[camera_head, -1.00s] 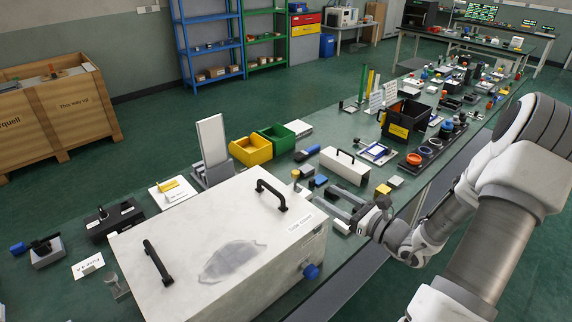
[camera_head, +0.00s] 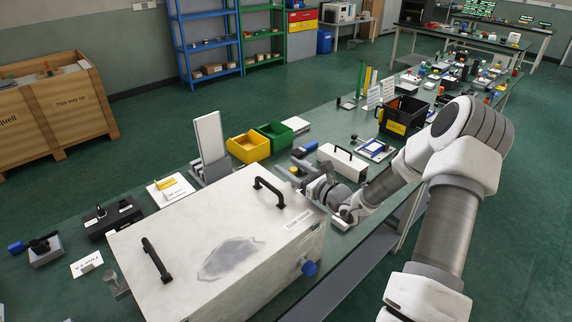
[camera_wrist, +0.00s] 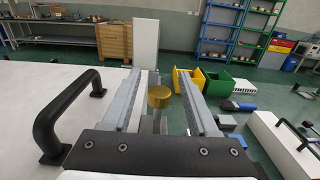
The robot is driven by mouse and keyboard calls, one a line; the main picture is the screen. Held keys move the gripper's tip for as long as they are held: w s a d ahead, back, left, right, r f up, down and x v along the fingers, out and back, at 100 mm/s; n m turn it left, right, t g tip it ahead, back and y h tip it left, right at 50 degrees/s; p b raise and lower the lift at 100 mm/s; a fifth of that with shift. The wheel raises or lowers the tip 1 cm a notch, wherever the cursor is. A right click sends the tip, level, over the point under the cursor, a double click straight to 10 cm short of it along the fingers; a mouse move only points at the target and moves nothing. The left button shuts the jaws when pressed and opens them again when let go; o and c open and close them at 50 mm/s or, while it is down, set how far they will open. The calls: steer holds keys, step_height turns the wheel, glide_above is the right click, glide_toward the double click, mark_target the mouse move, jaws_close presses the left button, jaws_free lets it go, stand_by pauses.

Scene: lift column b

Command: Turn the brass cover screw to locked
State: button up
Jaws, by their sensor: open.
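The brass cover screw (camera_wrist: 160,97) shows in the wrist view as a round gold-coloured head on a paler stem. It stands upright between the fingers of my gripper (camera_wrist: 163,80), with a gap on each side. My gripper is open and holds nothing. In the head view my gripper (camera_head: 298,164) is just beyond the far right corner of the large white box (camera_head: 190,220). There the screw is small and mostly hidden by the fingers. I cannot read any locked mark.
A black handle (camera_wrist: 68,115) on the white box stands close to the left of my gripper. A white cover with a black handle (camera_head: 345,160) lies to the right. Yellow (camera_head: 249,147) and green (camera_head: 275,136) bins and an upright white panel (camera_head: 209,137) stand behind.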

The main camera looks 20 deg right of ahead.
steer(key=shift+x, duration=0.9)
steer(key=shift+c, duration=0.3)
jaws_close()
